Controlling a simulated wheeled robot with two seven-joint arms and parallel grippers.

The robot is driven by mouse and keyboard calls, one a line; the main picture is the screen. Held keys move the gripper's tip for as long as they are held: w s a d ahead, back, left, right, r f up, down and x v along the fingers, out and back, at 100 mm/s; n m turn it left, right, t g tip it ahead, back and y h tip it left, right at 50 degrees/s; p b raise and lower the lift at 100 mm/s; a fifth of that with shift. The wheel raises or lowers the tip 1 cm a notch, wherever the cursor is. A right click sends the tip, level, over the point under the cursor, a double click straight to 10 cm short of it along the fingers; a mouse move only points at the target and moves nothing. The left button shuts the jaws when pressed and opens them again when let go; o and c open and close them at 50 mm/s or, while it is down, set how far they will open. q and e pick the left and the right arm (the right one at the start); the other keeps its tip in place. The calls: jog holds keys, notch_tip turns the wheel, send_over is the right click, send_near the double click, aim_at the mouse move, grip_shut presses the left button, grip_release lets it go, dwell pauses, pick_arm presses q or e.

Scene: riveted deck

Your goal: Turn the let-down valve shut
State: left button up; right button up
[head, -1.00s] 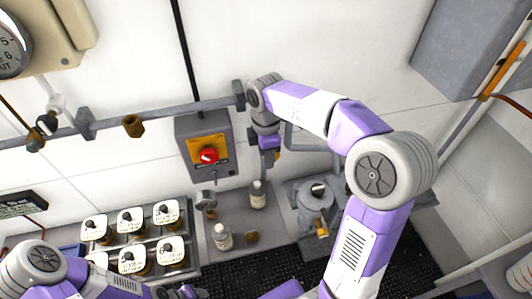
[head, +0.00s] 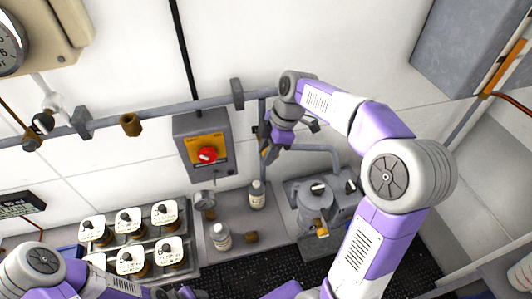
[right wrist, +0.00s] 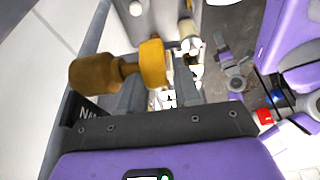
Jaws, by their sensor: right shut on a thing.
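The let-down valve shows in the right wrist view as a brass body (right wrist: 95,73) with a yellow handle (right wrist: 153,62). My right gripper (right wrist: 160,95) is shut on the yellow handle, one finger on each side of it. In the head view my right gripper (head: 270,141) is at the wall beside the grey pipe, right of the switch box. The handle is mostly hidden there behind the gripper, with only a little yellow showing. My left gripper (head: 182,293) is at the bottom edge, partly cut off, and its jaws are unclear.
A grey switch box with a red knob (head: 207,154) is on the wall left of my right gripper. A horizontal pipe (head: 185,107) runs along the wall. Below are two bottles (head: 221,237), a grey pump-like unit (head: 316,205) and a rack of several white-topped jars (head: 128,220).

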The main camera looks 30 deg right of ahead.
jog(key=shift+d+f+y+b, duration=0.1)
jog(key=shift+d+y+b, duration=0.1)
jog(key=shift+y+b, duration=0.25)
jog(key=t+y+b, duration=0.1)
jog(key=y+b, duration=0.3)
jog(key=b, duration=0.1)
jog(key=d+t+y+b, duration=0.1)
jog(key=y+b, duration=0.2)
jog(key=b, duration=0.3)
jog(key=t+y+b, duration=0.1)
jog(key=y+b, duration=0.3)
jog(key=b, duration=0.1)
jog(key=shift+s+d+f+y, duration=0.15)
jog(key=shift+s+d+y, duration=0.1)
jog(key=shift+d+y, duration=0.1)
jog(key=shift+t+y+b, duration=0.3)
jog(key=shift+y+b, duration=0.3)
jog(key=shift+b, duration=0.6)
jog(key=shift+r, duration=0.2)
jog(key=o, duration=1)
jog(key=shift+c, duration=0.2)
jog(key=shift+d, duration=0.1)
jog(key=p+v, duration=0.1)
jog(key=v, duration=0.6)
jog(key=shift+d, duration=0.25)
